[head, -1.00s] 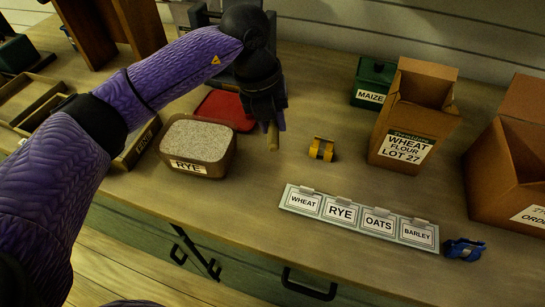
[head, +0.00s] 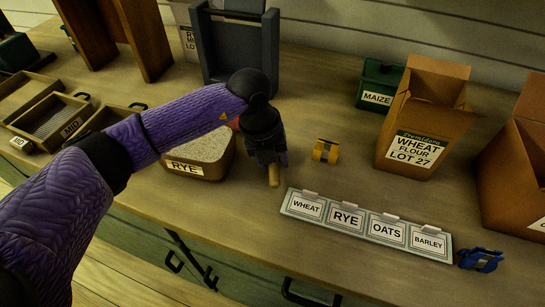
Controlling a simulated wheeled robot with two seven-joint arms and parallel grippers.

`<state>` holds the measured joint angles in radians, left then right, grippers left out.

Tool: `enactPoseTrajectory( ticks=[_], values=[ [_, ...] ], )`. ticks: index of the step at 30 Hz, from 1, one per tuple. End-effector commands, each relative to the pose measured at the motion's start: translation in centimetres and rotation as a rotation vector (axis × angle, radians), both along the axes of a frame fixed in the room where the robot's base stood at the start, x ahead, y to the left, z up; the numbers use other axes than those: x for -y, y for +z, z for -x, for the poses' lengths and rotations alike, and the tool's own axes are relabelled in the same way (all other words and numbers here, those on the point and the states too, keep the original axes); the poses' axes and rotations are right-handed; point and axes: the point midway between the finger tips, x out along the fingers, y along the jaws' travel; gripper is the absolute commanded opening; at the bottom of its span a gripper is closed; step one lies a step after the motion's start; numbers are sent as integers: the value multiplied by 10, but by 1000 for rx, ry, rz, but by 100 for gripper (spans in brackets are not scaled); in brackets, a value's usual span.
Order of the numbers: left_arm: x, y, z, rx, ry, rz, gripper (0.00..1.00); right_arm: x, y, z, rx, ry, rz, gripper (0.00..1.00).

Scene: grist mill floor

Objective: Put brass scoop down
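My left gripper (head: 269,162) points down over the worktop, just right of the rye tub. A short tan-gold rod (head: 273,176) sticks out between its fingers, and the gripper looks shut on it. It looks like part of the brass scoop; the rest is hidden by the gripper. I cannot tell whether the rod touches the worktop. The rye tub (head: 212,171), filled with pale grain, stands partly behind my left arm. My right gripper is not in view.
A label strip (head: 367,226) lies in front. A yellow clip (head: 326,151) and a blue clip (head: 481,260) lie on the worktop (head: 300,100). A wheat flour bag (head: 420,120), a green maize box (head: 379,86) and a carton (head: 510,185) stand right. Wooden trays (head: 55,118) are left.

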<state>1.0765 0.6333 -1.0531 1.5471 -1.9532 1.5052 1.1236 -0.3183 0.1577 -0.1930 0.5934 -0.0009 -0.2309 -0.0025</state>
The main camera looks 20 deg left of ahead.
Motion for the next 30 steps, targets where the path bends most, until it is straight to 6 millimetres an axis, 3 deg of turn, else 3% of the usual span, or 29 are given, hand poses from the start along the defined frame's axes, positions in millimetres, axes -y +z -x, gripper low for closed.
enactPoseTrajectory(
  ticks=[11,22,26,30],
  values=[
    [0,5,0,1,0,1,63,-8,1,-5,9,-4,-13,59],
    [-18,100,6,5,0,-1,63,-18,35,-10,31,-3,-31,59],
    [-22,117,8,3,1,0,63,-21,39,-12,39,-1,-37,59],
    [-23,122,9,0,0,1,63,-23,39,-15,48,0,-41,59]
  ],
)
